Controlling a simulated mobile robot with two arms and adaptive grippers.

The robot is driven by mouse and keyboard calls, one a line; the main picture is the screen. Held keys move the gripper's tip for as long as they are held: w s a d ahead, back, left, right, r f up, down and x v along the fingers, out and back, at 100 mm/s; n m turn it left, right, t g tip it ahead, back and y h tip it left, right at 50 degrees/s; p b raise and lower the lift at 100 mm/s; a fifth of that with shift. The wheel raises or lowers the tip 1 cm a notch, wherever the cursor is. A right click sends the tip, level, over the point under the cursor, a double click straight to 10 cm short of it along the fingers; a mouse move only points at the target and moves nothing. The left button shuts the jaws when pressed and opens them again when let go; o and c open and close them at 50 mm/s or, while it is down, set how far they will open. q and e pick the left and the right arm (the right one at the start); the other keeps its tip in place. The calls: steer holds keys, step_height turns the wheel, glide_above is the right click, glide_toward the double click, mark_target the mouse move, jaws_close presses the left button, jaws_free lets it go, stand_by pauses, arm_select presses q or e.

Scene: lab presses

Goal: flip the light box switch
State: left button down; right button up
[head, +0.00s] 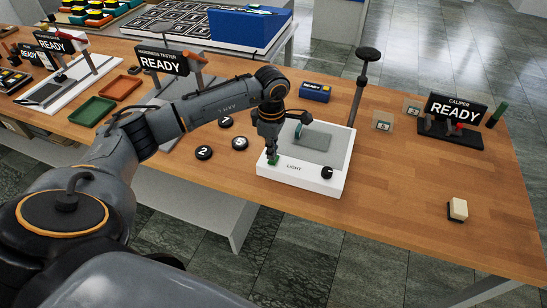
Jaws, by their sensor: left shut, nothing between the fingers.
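The white light box (304,181), marked LIGHT, sits on the wooden bench in the middle of the head view. It has a grey top panel, a black knob (327,173) at its front right and a small green switch (273,160) at its front left. My left gripper (271,155) is shut and empty, pointing down with its fingertips at the green switch. I cannot tell whether they touch it. The fingers partly hide the switch, so its position is unclear. My right gripper is not in view.
A black-topped post (361,85) stands behind the box. A caliper stand (452,122) and a cream block (457,209) are to the right. Green and orange trays (92,111) lie at left. The bench right of the box is mostly clear.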

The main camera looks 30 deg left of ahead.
mark_target(272, 162)
arm_select(q)
steer(key=shift+f+b, duration=1)
steer(key=shift+f, duration=0.15)
stand_by(0.6)
steer(key=shift+r, duration=0.1)
steer(key=shift+r+p, duration=1.95)
steer(key=shift+r, duration=1.5)
